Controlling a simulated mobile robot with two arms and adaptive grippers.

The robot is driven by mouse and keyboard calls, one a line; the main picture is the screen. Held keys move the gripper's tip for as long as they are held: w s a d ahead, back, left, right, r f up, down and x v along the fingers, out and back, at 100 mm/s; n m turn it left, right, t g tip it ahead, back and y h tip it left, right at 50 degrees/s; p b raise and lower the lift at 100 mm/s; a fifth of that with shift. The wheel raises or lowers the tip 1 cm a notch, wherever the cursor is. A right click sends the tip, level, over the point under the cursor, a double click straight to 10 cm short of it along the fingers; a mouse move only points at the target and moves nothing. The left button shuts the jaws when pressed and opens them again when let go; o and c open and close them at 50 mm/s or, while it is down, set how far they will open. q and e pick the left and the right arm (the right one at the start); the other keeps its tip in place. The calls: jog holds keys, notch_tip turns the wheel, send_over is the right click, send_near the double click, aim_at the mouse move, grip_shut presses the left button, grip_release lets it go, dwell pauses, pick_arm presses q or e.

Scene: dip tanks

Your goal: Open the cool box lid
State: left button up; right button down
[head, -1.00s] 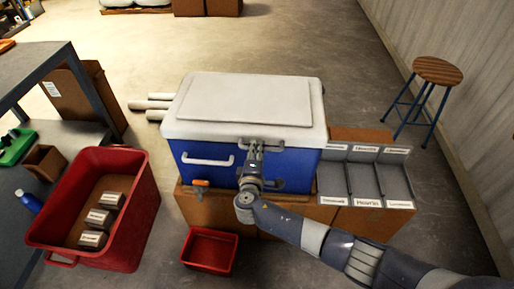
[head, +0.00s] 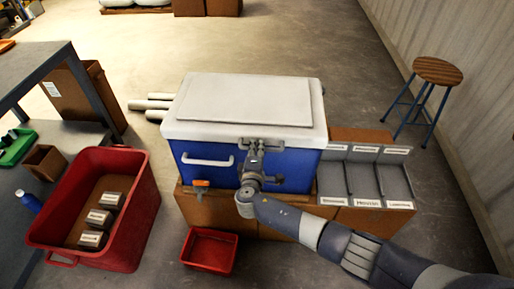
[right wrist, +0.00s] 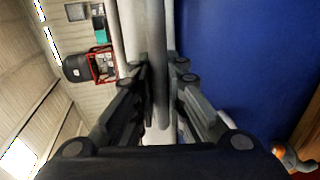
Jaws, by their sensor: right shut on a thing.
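The cool box (head: 208,175) has a blue body and stands on a brown box. Its white lid (head: 240,98) lies flat and closed on top. My right gripper (head: 256,146) is at the front of the cool box, just under the lid's front edge. The blue front wall (right wrist: 235,60) fills the right of that view. My left gripper is not in view.
A red bin (head: 140,220) with several labelled blocks stands at left. A small red tray (head: 209,250) is on the floor in front. Grey labelled bins (head: 365,180) stand at right. A stool (head: 437,72) is farther back.

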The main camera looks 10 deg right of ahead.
notch_tip(320, 180, up, 2)
jog(key=shift+w+p, duration=0.15)
jog(key=shift+p, duration=0.6)
jog(key=w+d+r+p, duration=0.1)
jog(key=w+r+p, duration=0.3)
jog(key=r, duration=0.6)
jog(key=w+r+g+p, duration=0.1)
jog(key=w+r+p, duration=0.4)
jog(key=r+p, duration=0.3)
notch_tip(320, 180, up, 4)
jog(key=shift+d+f, duration=0.25)
jog(key=shift+d, duration=0.1)
jog(key=shift+w, duration=0.15)
